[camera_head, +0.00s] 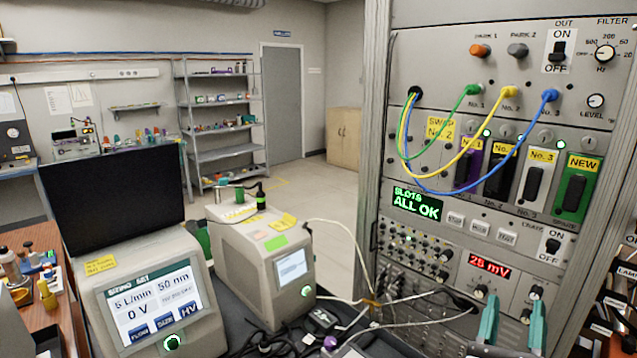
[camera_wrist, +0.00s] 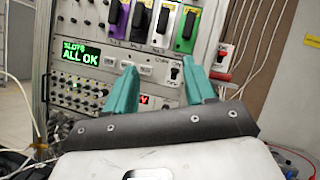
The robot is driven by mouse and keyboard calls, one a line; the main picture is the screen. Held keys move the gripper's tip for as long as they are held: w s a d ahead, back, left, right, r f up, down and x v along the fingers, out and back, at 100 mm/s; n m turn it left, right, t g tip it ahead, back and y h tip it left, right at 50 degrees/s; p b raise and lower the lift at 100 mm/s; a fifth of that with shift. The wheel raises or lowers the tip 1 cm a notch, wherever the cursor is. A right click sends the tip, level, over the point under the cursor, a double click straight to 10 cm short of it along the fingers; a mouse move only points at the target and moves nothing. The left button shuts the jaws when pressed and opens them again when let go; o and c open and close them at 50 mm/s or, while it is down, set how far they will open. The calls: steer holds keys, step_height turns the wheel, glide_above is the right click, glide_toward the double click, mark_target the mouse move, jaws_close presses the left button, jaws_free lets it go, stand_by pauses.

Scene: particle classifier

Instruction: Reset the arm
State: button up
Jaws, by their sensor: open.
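My gripper (camera_head: 510,326) shows its two teal fingers at the lower right of the head view, in front of the rack. The fingers are apart with nothing between them. In the wrist view my gripper (camera_wrist: 160,90) points at the rack front, below the row of slot modules. The instrument rack (camera_head: 480,225) fills the right of the head view. Its green display (camera_head: 416,204) reads "SLOTS ALL OK". The purple, black, white and green modules sit in their slots, the green one (camera_head: 575,196) under a "NEW" label. Green, yellow and blue cables hang from plugs above them.
A sizing set with a lit screen (camera_head: 153,303) and a beige box (camera_head: 262,255) stand on the bench at left. Loose cables (camera_head: 400,305) lie between the bench and the rack. Open floor (camera_head: 315,195) lies behind, near a metal shelf (camera_head: 221,150).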

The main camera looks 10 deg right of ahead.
steer(key=a+n+t+y, duration=0.6)
steer(key=a+n+y, duration=0.4)
steer(key=n+y, duration=0.95)
steer(key=s+a+f+n+g+y, duration=0.1)
steer(key=a+f+n+g, duration=0.2)
steer(key=f+n+g, duration=0.35)
steer(key=s+a+f+n+g+y, duration=0.1)
steer(key=s+a+f+n+g, duration=0.15)
steer(key=f+n, duration=0.55)
steer(key=s+d+f+n+g+h+b, duration=0.1)
steer(key=s+d+f+g+h+b, duration=0.1)
steer(key=s+f+g, duration=0.3)
steer(key=s+d+f+n+g+h+b, duration=0.1)
steer(key=s+d+f+g+b, duration=0.3)
steer(key=s+f, duration=0.7)
steer(key=s+d+f+n+g+h+b, duration=0.2)
steer(key=s+d+f+g+h+b, duration=0.2)
steer(key=s+f, duration=0.4)
step_height(320, 180, down, 4)
steer(key=shift+d+f+g, duration=0.1)
steer(key=shift+d+g, duration=0.15)
steer(key=shift+g, duration=0.55)
